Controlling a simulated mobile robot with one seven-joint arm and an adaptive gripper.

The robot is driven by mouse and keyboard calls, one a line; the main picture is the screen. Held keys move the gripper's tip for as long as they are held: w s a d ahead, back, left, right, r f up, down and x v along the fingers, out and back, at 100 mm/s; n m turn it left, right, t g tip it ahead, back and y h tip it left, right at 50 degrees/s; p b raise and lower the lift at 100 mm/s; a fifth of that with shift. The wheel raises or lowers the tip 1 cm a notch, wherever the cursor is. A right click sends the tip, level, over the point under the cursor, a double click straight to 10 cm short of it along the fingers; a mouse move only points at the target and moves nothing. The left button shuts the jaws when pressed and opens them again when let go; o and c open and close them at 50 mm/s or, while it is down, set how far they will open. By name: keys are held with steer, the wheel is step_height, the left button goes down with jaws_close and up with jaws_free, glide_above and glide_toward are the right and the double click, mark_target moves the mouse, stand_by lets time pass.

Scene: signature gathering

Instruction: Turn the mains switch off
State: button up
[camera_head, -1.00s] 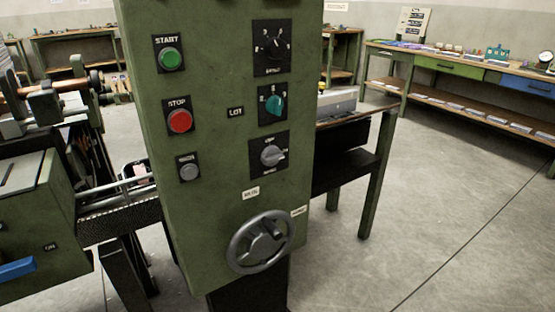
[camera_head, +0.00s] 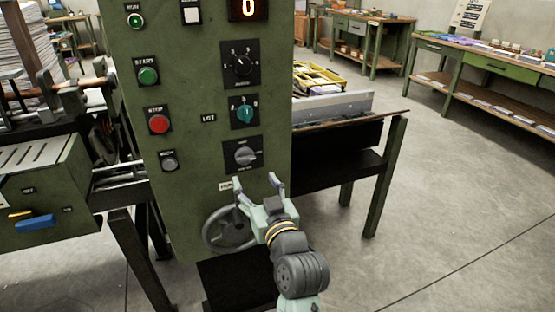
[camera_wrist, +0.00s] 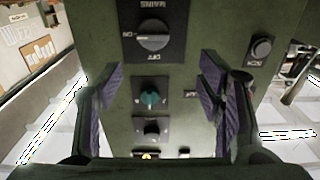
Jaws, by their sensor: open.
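The mains switch (camera_head: 247,156) is a grey rotary knob on a black plate, lowest of the three knobs on the green panel. In the wrist view the mains switch (camera_wrist: 153,36) appears upside down near the top, with MAINS, ON and OFF lettering. Its handle lies sideways, in line with the ON label. My gripper (camera_head: 256,187) is open and empty, just below the switch in the head view, in front of the handwheel. In the wrist view my gripper (camera_wrist: 160,80) has its purple-padded fingers spread wide, apart from the knob.
Above the switch are a teal knob (camera_head: 244,112) and a black knob (camera_head: 242,65). Left of them are a red stop button (camera_head: 159,124), a green start button (camera_head: 148,75) and a grey button (camera_head: 169,162). The handwheel (camera_head: 213,234) is below. The floor at right is clear.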

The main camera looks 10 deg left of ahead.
mark_target(247, 161)
steer(key=p+x, duration=0.1)
steer(key=x, duration=0.2)
steer(key=p+x, duration=0.1)
steer(key=x, duration=0.3)
steer(key=f+p+x, duration=0.1)
steer(key=x, duration=0.2)
steer(key=shift+w+d, duration=0.3)
steer(key=shift+w, duration=0.15)
steer(key=c, duration=1.1)
steer(key=shift+c, duration=0.2)
